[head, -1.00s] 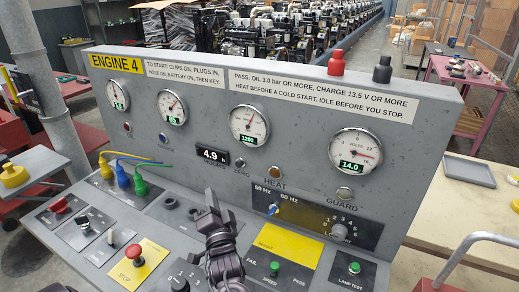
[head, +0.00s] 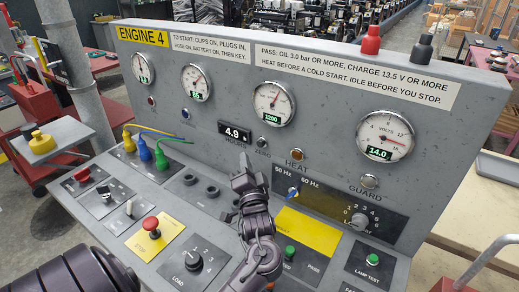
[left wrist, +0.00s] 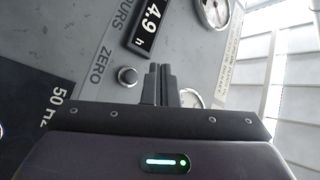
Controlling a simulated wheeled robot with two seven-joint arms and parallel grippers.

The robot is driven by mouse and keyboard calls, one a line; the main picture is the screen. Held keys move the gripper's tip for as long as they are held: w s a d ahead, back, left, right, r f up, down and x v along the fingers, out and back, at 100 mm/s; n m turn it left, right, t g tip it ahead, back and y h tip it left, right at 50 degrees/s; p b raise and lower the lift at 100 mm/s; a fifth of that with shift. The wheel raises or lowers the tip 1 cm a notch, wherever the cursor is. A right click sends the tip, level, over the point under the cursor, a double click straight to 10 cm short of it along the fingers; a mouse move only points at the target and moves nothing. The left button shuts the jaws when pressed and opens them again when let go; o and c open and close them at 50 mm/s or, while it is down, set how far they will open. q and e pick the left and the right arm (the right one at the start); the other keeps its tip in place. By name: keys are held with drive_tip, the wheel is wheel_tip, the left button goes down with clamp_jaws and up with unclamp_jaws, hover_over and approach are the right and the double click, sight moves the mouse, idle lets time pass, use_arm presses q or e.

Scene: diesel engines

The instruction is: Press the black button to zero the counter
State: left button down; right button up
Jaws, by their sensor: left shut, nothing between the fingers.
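The black button (head: 262,143), labelled ZERO, sits on the upright grey panel just right of the counter (head: 235,133), which reads 4.9. My left gripper (head: 243,167) is shut and empty, in front of the panel, slightly below and left of the button in the head view. In the left wrist view the black button (left wrist: 127,76) shows in full, just left of the shut fingertips (left wrist: 158,82). The counter (left wrist: 147,27) is above it there. The fingers look apart from the button. My right gripper is in neither view.
An amber HEAT lamp (head: 296,154) and a frequency switch (head: 292,193) are right of the button. Dials line the panel above. On the sloped desk below are a red stop button (head: 151,226), a load knob (head: 194,260) and yellow, blue and green plugs (head: 144,150).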

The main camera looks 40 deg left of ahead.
sight(261, 143)
use_arm(q)
drive_tip(key=w, duration=0.4)
drive_tip(key=shift+w+a+b, duration=0.2)
drive_tip(key=shift+a+b, duration=0.05)
drive_tip(key=shift+b, duration=0.05)
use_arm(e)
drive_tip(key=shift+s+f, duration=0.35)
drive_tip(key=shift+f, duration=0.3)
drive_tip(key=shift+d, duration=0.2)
use_arm(q)
drive_tip(key=shift+w, duration=0.15)
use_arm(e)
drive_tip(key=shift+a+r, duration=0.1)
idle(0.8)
use_arm(q)
drive_tip(key=shift+w, duration=0.3)
drive_tip(key=shift+w+a, duration=0.1)
drive_tip(key=shift+w, duration=0.45)
idle(0.8)
drive_tip(key=shift+s+r, duration=0.1)
drive_tip(key=shift+s, duration=0.05)
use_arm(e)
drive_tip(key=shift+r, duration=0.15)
use_arm(q)
drive_tip(key=shift+s+p, duration=0.8)
drive_tip(key=shift+s, duration=0.05)
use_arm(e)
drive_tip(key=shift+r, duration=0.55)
